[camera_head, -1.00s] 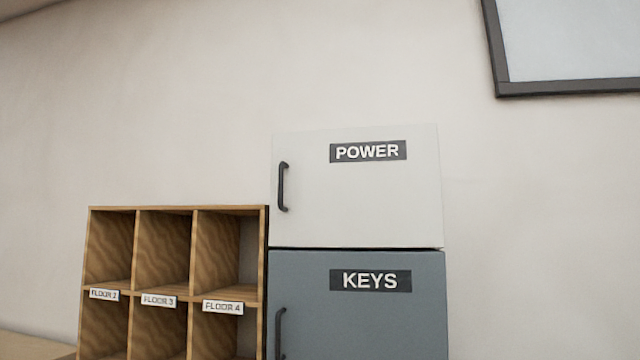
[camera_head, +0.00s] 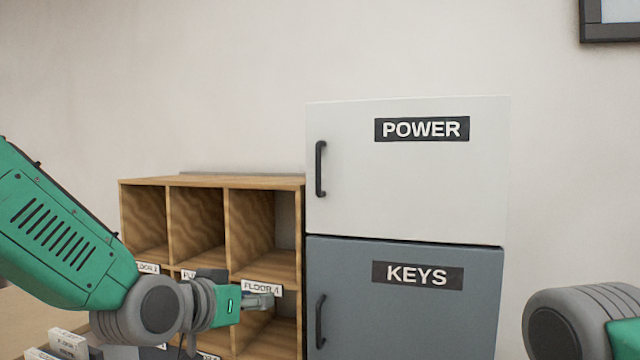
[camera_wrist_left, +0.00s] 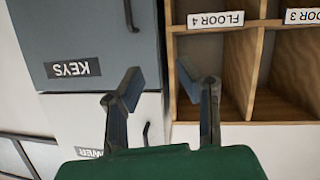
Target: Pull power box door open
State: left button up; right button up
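The white power box (camera_head: 410,190) hangs on the wall with its door shut and a dark label reading POWER. Its black vertical handle (camera_head: 320,168) is on the door's left side. In the left wrist view, which is upside down, the power box (camera_wrist_left: 75,122) and its handle (camera_wrist_left: 146,134) show partly behind my gripper. My left gripper (camera_head: 262,300) is in front of the wooden shelf, below and left of the handle, apart from it. In the left wrist view its two fingers (camera_wrist_left: 160,88) are spread with nothing between them. My right gripper is out of view; only part of that arm shows.
A grey-blue KEYS box (camera_head: 405,310) with its own black handle (camera_head: 320,321) is directly below the power box. A wooden pigeonhole shelf (camera_head: 215,181) stands to the left. A dark-framed panel (camera_head: 612,32) is at the upper right. The wall right of the boxes is bare.

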aim_at(317, 168)
pick_arm(q)
jog(key=s+d+r+m+t+h, duration=0.1)
jog(key=d+r+m+t+h, duration=0.2)
jog(key=r, duration=1.8)
jog(key=shift+n, duration=0.4)
jog(key=p+x, duration=0.1)
jog(key=x, duration=0.3)
jog(key=p+x, duration=0.1)
jog(key=x, duration=0.4)
jog(key=d+p+x, duration=0.1)
jog(key=x, duration=0.4)
jog(key=shift+s+f, duration=0.1)
jog(key=shift+s, duration=0.2)
jog(key=shift+a, duration=0.1)
grip_shut()
